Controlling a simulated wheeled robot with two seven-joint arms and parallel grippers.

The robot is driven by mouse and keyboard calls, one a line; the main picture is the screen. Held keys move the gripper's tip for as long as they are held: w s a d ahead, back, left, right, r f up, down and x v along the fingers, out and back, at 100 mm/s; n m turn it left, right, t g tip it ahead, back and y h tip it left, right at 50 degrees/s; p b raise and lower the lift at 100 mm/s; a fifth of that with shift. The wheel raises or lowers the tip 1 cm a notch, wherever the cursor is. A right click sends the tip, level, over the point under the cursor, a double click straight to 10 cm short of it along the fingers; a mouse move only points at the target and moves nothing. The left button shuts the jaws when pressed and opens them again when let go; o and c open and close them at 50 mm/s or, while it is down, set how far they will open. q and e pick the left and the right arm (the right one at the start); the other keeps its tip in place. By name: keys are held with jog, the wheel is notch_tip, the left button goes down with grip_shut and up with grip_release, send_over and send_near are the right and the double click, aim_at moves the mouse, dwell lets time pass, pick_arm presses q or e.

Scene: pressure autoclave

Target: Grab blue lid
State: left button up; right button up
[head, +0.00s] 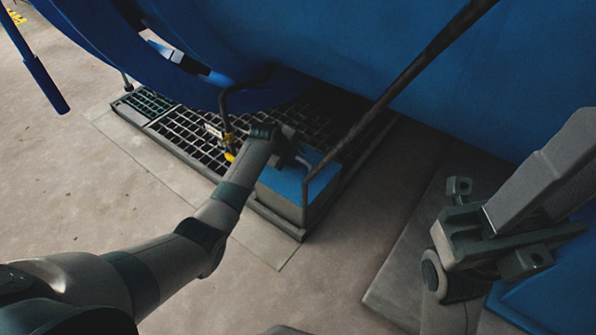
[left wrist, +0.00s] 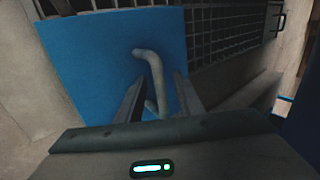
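The blue lid (head: 288,184) is a flat square plate on top of a box at the near end of the floor grate. My left gripper (head: 294,148) is over it and partly hides it in the head view. In the left wrist view the lid (left wrist: 85,60) carries a bent grey handle (left wrist: 152,62). The left gripper's fingers (left wrist: 158,82) are apart on either side of the handle, with visible gaps. My right gripper (head: 497,226) is at the right, its fingers spread and empty, well away from the lid.
A dark metal grate (head: 205,128) lies behind the box. The big blue vessel (head: 480,70) fills the back. The floor (head: 90,190) at left is clear.

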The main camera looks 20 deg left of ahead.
pick_arm(q)
grip_shut()
dwell(1.3)
jog(key=shift+w, duration=0.1)
